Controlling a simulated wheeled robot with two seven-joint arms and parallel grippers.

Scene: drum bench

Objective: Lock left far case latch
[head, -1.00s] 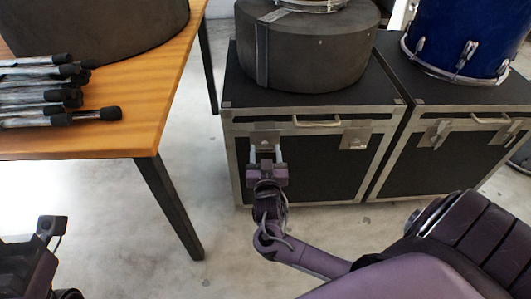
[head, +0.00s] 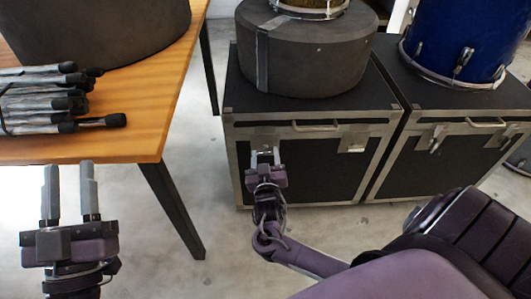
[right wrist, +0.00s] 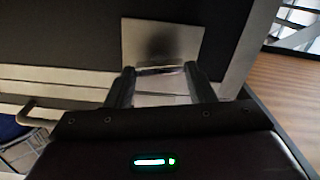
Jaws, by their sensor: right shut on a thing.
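The left black case (head: 305,178) with silver edging stands on the floor, closed, facing me. Its left latch (head: 262,140) is partly hidden behind my right gripper (head: 265,155). In the right wrist view the latch's metal plate (right wrist: 163,42) lies just beyond the fingertips of my right gripper (right wrist: 160,78), which is shut on the latch's small metal part (right wrist: 160,70). Whether the latch is locked cannot be told. The case's right latch (head: 353,143) is in plain view. My left gripper (head: 70,190) is open and empty, in front of the wooden table.
A dark round drum case (head: 310,58) sits on the left case. A second black case (head: 440,160) stands close on the right, with a blue drum (head: 462,40) on it. Floor between table and cases is clear.

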